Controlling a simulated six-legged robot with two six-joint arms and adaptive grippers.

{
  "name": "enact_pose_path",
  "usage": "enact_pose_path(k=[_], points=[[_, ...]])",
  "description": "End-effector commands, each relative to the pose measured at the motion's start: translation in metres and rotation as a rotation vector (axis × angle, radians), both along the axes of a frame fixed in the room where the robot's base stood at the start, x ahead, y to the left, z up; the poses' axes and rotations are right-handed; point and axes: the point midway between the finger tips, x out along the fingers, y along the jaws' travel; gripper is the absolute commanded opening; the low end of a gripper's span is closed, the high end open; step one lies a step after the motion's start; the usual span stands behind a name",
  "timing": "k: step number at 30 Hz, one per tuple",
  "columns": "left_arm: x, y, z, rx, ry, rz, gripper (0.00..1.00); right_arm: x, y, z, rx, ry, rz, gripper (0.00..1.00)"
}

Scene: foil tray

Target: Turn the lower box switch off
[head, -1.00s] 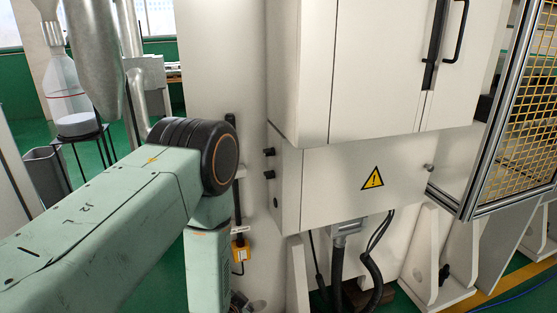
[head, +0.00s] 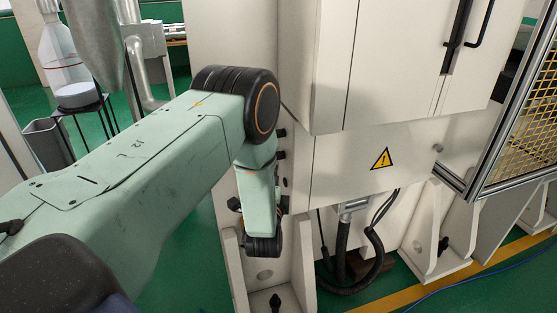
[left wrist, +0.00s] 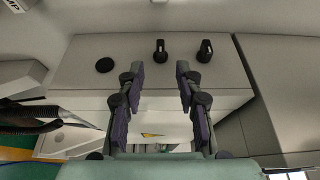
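The lower box (head: 345,165) is a pale cabinet with a yellow warning sign, below a larger cabinet. Small black controls show on its left side in the head view. In the left wrist view its side face (left wrist: 125,48) carries two black knobs, the middle one (left wrist: 160,50) and the one nearer the large cabinet (left wrist: 205,51), plus a flat round black control (left wrist: 104,65). My left gripper (left wrist: 160,76) is open and empty. Its fingers point towards the face, in line with the middle knob; contact does not show. In the head view my arm mostly hides this gripper. My right gripper is not in view.
The large upper cabinet (head: 395,60) overhangs the box. Black cables (head: 345,245) hang beneath it. A yellow mesh fence (head: 525,130) stands at the right. A bottle (head: 70,65) on a black stand is at the far left.

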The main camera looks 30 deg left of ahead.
Motion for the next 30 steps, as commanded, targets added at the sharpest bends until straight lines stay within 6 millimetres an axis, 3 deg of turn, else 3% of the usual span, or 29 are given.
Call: enact_pose_path(k=[5,18,30], points=[[0.012,0.007,0.000,0.010,0.004,0.001,0.35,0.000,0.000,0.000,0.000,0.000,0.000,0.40],[0.065,0.033,-0.001,0.009,0.006,-0.004,0.35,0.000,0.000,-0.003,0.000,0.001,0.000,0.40],[0.071,0.036,-0.001,0.008,0.007,-0.005,0.35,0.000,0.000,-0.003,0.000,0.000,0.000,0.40]])
